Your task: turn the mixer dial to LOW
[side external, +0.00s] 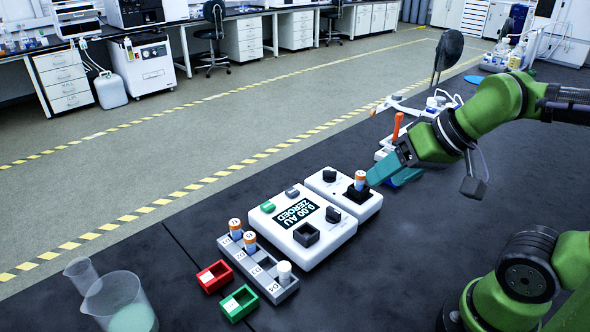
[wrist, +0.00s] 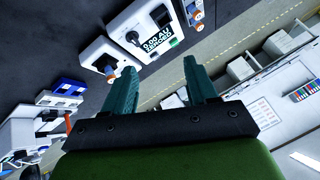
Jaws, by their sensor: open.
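The small white unit (side external: 349,205), apparently the mixer, has a black dial (side external: 329,175) at its far end; its setting is unreadable. An orange-and-white vial (side external: 361,181) stands upright in its black socket. The unit also shows in the wrist view (wrist: 91,52), with the vial (wrist: 111,71) left of my left finger. My left finger appears to cover the dial in that view. My gripper (side external: 374,175) is open, its teal fingers just right of the vial in the side view; whether they touch it is unclear. The wrist view shows nothing held between the fingertips (wrist: 160,75).
A larger white unit (side external: 276,236) reads "0.00 AU ZEROED" and has its own dial (side external: 333,214). A grey rack (side external: 252,264) holds vials. Red (side external: 214,276) and green (side external: 238,303) trays and beakers (side external: 121,305) stand lower left. Equipment with an orange handle (side external: 397,128) is behind my gripper.

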